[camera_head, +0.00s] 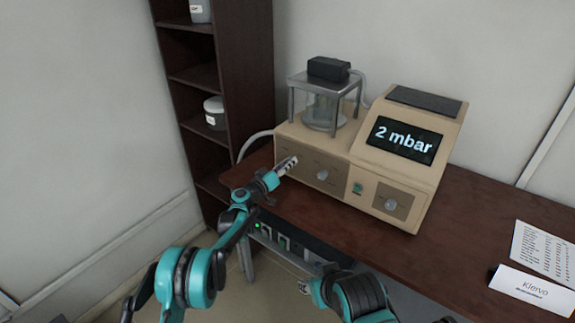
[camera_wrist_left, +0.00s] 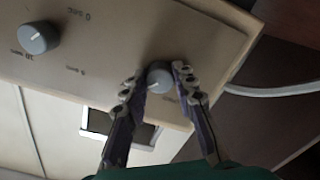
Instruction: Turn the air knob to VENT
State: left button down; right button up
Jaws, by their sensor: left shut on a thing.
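My left gripper (camera_head: 289,164) is at the front panel of the beige instrument (camera_head: 345,165), at its left end. In the left wrist view my left gripper (camera_wrist_left: 160,80) has its fingers on either side of a round grey knob (camera_wrist_left: 159,76) and is shut on it. The gripper covers this knob in the head view. A second grey knob (camera_head: 322,175) sits to its right, also seen in the wrist view (camera_wrist_left: 38,37). My right gripper is not in view.
The display (camera_head: 403,140) reads "2 mbar". A third knob (camera_head: 390,204) and a green switch (camera_head: 357,188) are further right. A glass vessel (camera_head: 322,112) stands under a metal frame on top.

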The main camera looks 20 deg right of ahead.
pick_arm(q)
jog(key=c, duration=1.2)
grip_release()
jog(key=shift+a, duration=0.1)
jog(key=v, duration=1.1)
jog(key=shift+s+a, duration=0.25)
jog(key=shift+s, duration=0.1)
